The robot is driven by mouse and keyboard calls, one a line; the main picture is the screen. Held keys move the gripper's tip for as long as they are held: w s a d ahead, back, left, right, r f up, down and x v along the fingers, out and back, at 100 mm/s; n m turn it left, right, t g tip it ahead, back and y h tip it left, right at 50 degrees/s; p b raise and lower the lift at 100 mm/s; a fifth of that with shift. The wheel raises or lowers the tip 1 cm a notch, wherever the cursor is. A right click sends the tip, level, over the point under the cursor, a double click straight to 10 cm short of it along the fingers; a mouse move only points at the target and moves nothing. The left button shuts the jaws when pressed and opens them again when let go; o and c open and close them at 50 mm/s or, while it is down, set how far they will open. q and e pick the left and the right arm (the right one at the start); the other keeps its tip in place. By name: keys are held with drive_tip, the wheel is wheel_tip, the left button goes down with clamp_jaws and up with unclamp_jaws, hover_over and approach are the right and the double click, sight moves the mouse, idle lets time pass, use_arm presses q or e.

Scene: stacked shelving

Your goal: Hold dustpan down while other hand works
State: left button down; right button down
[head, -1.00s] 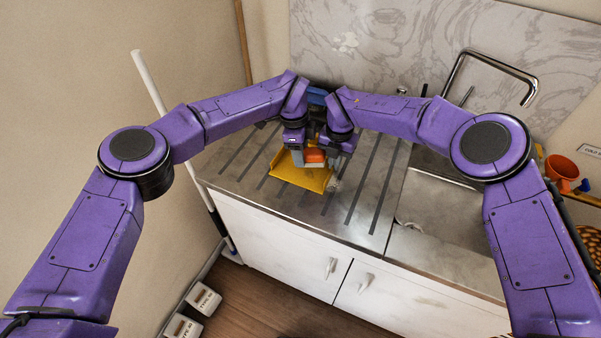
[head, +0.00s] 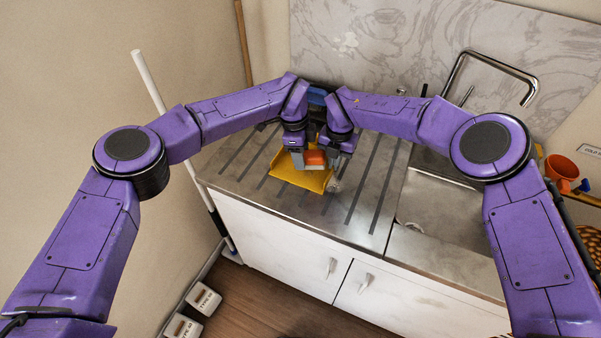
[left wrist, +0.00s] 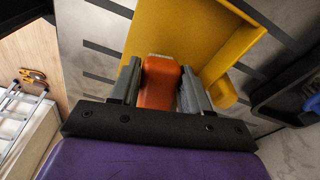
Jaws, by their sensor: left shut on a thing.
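The yellow dustpan (head: 316,181) lies on the ribbed metal drainboard, left of the sink. It also shows in the left wrist view (left wrist: 215,40), beyond my fingers. My left gripper (left wrist: 162,85) is shut on an orange block-like handle (left wrist: 158,84), which lies over the dustpan in this view; whether the two are joined is not clear. The orange piece shows in the head view (head: 315,158) between my two wrists. My right gripper (head: 338,160) is low over the dustpan's right side, close beside the left one. Its fingertips are too small and covered to read.
The sink basin (head: 440,210) and its tap (head: 490,75) are at the right. An orange cup (head: 561,167) stands at the far right. A marble backsplash (head: 400,45) closes the rear. A white pole (head: 150,80) leans at the left. The drainboard's front is clear.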

use_arm(q)
drive_tip(key=shift+w+a, duration=0.1)
drive_tip(key=shift+w, duration=0.55)
drive_tip(key=shift+s+r, duration=0.1)
drive_tip(key=shift+s, duration=1.3)
drive_tip(key=shift+w, duration=1.45)
drive_tip(key=shift+s, duration=1.45)
drive_tip(key=shift+w, duration=1.4)
drive_tip(key=shift+s+r, duration=0.1)
drive_tip(key=shift+s, duration=1.35)
drive_tip(key=shift+w+f, duration=0.2)
drive_tip(key=shift+w, duration=0.9)
drive_tip(key=shift+w+a+r, duration=0.15)
drive_tip(key=shift+w, duration=0.05)
